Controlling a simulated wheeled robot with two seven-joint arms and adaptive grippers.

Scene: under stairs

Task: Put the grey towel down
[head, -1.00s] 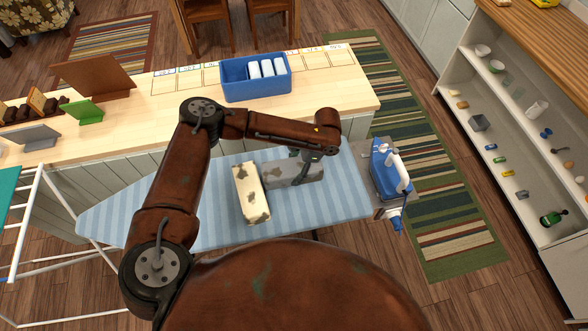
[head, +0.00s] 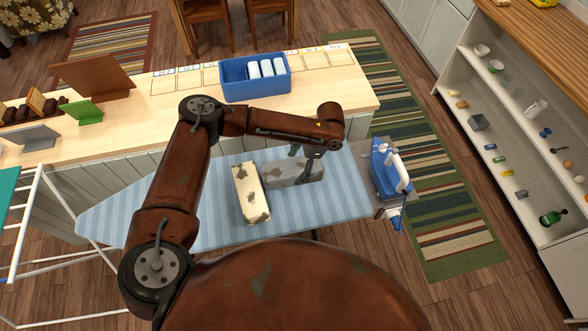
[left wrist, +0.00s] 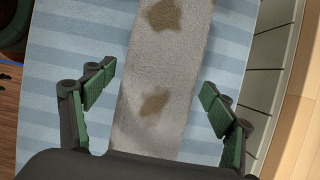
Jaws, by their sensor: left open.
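The grey towel (head: 283,174), folded long and marked with brown stains, lies on the blue striped ironing board (head: 335,195). It also fills the middle of the left wrist view (left wrist: 162,75). My left gripper (head: 306,164) is above the towel near its right end. In the left wrist view its two green-padded fingers (left wrist: 158,105) are spread wide, one on each side of the towel, with gaps between them and the cloth. A cream towel with brown stains (head: 250,192) lies just left of the grey one. My right gripper is not seen.
A blue iron (head: 386,170) stands at the board's right end. Behind the board, a wooden counter (head: 335,96) holds a blue bin (head: 256,95) with white rolls. A white drying rack (head: 38,215) stands at left. The board's left part is bare.

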